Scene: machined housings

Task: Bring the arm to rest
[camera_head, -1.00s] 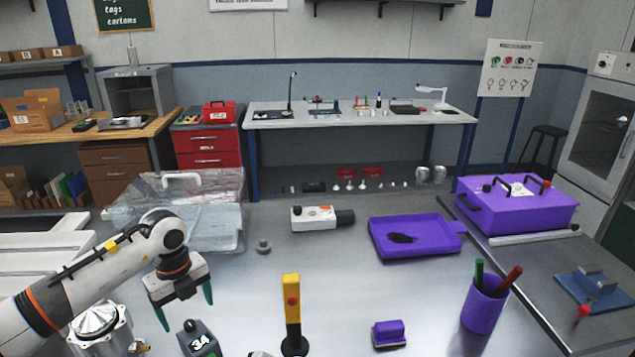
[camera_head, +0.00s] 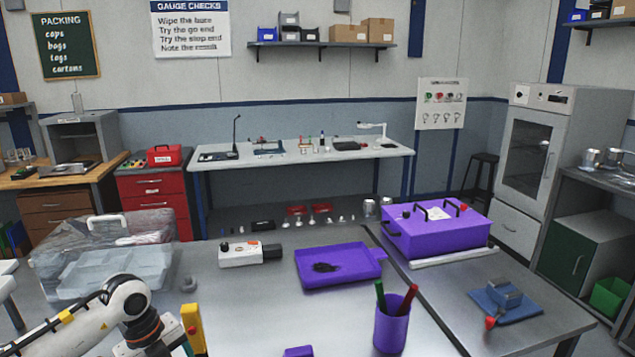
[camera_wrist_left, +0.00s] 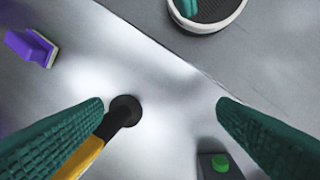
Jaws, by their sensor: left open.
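My left arm (camera_head: 130,308) comes in at the lower left of the head view. Its gripper is mostly cut off by the bottom edge there, beside a yellow post (camera_head: 194,325). In the left wrist view my left gripper (camera_wrist_left: 160,106) has two green ribbed fingers wide apart, with nothing held between them. The yellow post (camera_wrist_left: 82,160) with its round black foot (camera_wrist_left: 125,110) runs partly behind the left finger. My right gripper is in neither view.
A dark block with a green button (camera_wrist_left: 219,162) lies near the right finger. A purple block (camera_wrist_left: 30,47) is at upper left. A purple pen cup (camera_head: 392,328), purple tray (camera_head: 375,273) and clear lidded case (camera_head: 55,285) stand on the steel table. Free steel lies around the tray.

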